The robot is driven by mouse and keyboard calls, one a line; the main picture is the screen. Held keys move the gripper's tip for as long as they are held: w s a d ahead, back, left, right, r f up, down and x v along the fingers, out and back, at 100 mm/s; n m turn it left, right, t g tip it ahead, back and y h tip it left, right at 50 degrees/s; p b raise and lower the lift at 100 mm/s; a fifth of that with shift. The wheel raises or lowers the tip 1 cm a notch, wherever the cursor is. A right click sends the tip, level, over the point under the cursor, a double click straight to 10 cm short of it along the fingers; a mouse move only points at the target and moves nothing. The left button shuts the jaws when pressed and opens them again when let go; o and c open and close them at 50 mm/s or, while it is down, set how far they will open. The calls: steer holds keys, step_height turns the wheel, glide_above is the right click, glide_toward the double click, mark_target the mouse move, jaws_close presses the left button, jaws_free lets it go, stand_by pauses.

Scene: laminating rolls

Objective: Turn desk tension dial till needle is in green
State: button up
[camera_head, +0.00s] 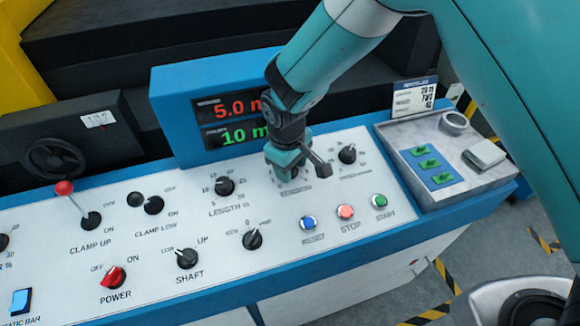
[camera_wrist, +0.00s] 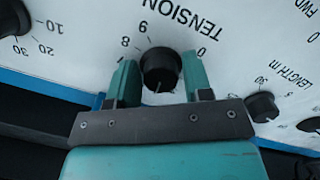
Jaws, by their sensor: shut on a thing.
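The tension dial (camera_wrist: 160,68) is a round black knob under the printed word TENSION in the wrist view. Its light mark points down in that view, toward my palm. My gripper (camera_wrist: 160,62) has one teal finger on each side of the knob and is shut on it. In the head view my gripper (camera_head: 288,163) reaches down onto the white panel below the displays and hides the knob. I cannot make out a gauge needle or a green zone in either view.
The sloped control panel (camera_head: 330,240) carries other controls close by: the length knob (camera_head: 225,186), a black knob (camera_head: 347,153) to the right, and blue (camera_head: 308,223), red (camera_head: 345,212) and green (camera_head: 379,201) buttons. The blue display housing (camera_head: 172,100) stands behind my gripper.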

steer(key=shift+n, duration=0.6)
steer(key=o, duration=0.7)
steer(key=shift+r, duration=0.1)
steer(key=r+b, duration=0.1)
steer(key=r, duration=0.4)
steer(key=s+r+b, duration=0.1)
steer(key=r, duration=0.5)
steer(key=a+r+b, duration=0.1)
steer(key=r, duration=0.5)
steer(key=shift+s+a, duration=0.1)
steer(key=shift+s, duration=0.15)
